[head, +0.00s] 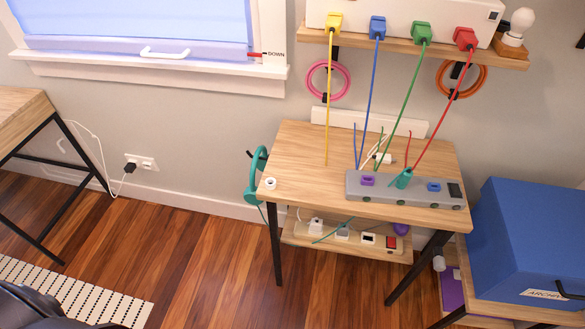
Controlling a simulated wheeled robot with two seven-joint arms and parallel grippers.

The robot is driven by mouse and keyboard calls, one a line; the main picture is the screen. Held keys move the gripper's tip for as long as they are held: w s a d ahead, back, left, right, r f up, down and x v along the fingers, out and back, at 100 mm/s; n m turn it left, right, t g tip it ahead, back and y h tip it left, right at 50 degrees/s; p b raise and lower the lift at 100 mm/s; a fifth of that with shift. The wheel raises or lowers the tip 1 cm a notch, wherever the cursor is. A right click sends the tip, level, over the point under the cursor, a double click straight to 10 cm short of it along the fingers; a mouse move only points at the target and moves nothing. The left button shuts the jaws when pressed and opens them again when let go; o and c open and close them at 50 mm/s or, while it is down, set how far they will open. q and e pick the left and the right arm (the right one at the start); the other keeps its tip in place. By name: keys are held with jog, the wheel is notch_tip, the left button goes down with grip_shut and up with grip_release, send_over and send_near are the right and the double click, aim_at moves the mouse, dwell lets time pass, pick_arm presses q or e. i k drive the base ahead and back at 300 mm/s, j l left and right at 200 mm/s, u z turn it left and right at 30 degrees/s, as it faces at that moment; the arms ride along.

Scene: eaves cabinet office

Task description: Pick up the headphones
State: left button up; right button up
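Teal headphones (253,180) hang at the left side of the small wooden table (300,140), beside its left edge. The band and a dark inner part show, and a thin teal cord appears to run below them. What holds them up is hard to make out. Neither of my grippers is in view.
A blue box (525,235) stands at right. Wooden floor (190,260) is open left of the table.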

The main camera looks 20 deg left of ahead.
aim_at(250, 195)
jog(key=i+j+u, duration=0.25)
jog(key=j, duration=0.15)
jog(key=i+j+u, duration=0.2)
jog(key=j, duration=0.2)
jog(key=i+j+u, duration=0.1)
jog(key=j+u, duration=0.15)
jog(key=j, duration=0.1)
